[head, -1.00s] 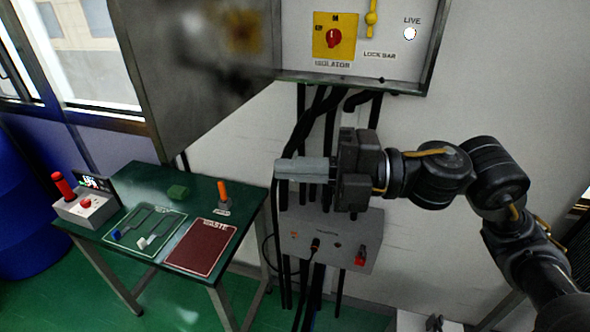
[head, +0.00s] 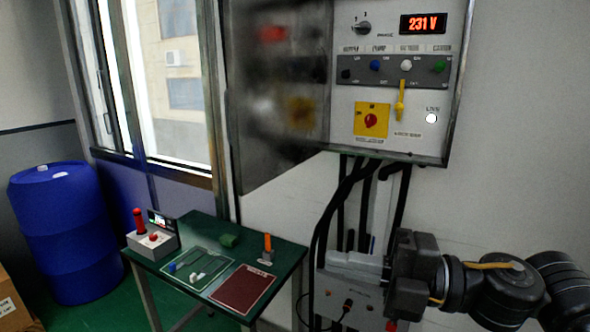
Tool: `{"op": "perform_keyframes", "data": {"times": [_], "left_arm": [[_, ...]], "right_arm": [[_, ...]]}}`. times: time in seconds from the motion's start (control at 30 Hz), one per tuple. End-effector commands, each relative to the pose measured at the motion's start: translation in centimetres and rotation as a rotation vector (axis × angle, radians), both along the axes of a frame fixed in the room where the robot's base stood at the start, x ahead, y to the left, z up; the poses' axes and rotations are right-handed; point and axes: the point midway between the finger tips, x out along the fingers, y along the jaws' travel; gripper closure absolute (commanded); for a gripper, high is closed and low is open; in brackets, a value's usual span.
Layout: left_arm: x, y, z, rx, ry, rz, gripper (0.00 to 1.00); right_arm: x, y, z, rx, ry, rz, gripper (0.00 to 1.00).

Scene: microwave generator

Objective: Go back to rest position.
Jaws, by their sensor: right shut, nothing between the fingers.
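My right gripper (head: 352,264) comes in from the right at the lower right of the head view. Its fingers point left and are shut with nothing between them. It hovers in front of a grey box on the wall, below the open electrical cabinet, and hides part of that box and some black cables. My left gripper is not in view.
The cabinet (head: 346,96) has a red isolator knob (head: 371,120), a yellow lock bar (head: 400,100) and a display reading 231 V. A green table (head: 287,262) holds a grey button box (head: 150,242) and a dark red waste mat (head: 243,288). A blue barrel (head: 62,230) stands at left.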

Motion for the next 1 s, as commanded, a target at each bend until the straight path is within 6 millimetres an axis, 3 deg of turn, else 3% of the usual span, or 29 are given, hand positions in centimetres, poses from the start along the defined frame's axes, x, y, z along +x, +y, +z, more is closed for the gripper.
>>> {"op": "perform_keyframes", "data": {"times": [0.33,0.57,0.67,0.77,0.8,0.87,1.0], "left_arm": [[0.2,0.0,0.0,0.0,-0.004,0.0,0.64],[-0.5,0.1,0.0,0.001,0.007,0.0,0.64],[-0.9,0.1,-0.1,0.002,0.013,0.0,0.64],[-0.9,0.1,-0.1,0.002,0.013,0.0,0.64],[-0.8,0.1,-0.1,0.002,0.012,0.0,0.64],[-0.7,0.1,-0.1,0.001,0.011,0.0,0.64],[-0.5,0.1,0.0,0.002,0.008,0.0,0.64]], "right_arm": [[2.3,-0.2,-1.8,0.166,0.14,-0.132,1.0],[5.0,-2.0,-5.5,0.331,0.337,-0.329,1.0],[6.3,-3.7,-9.0,0.413,0.48,-0.47,1.0],[7.0,-6.4,-14.8,0.496,0.687,-0.673,1.0],[6.9,-7.6,-17.6,0.52,0.78,-0.766,1.0],[6.0,-9.5,-22.1,0.544,0.924,-0.907,1.0],[1.4,-13.2,-31.6,0.546,1.228,-1.202,1.0]]}}
